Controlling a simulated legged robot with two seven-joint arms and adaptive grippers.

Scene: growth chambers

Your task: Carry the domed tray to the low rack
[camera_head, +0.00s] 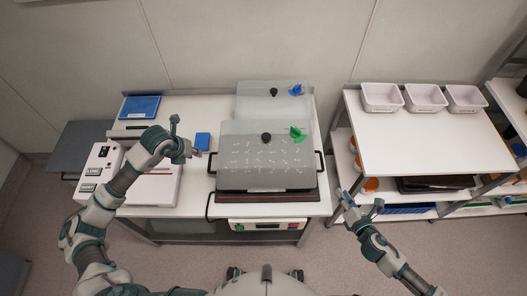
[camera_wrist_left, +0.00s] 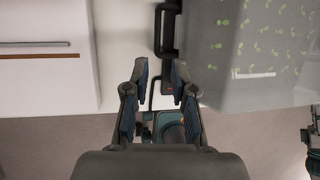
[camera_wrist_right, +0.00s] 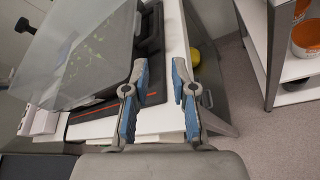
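The domed tray (camera_head: 266,165) sits on the white bench, with a clear dome, a black knob, a green clip and seedlings inside. It has a black handle on each side. My left gripper (camera_head: 188,138) is open and empty, left of the tray. In the left wrist view its fingers (camera_wrist_left: 160,75) are near the tray's left handle (camera_wrist_left: 168,30), apart from it. My right gripper (camera_head: 360,204) is open and empty beyond the bench's right edge. In the right wrist view its fingers (camera_wrist_right: 160,75) are near the right handle (camera_wrist_right: 151,28). The low white-topped rack (camera_head: 430,145) stands at right.
A second dome with a blue clip (camera_head: 296,90) stands behind the tray. A dark mat with a red stripe (camera_head: 265,199) shows under the tray's front. White bins (camera_head: 425,97) line the rack's back; its top in front is clear.

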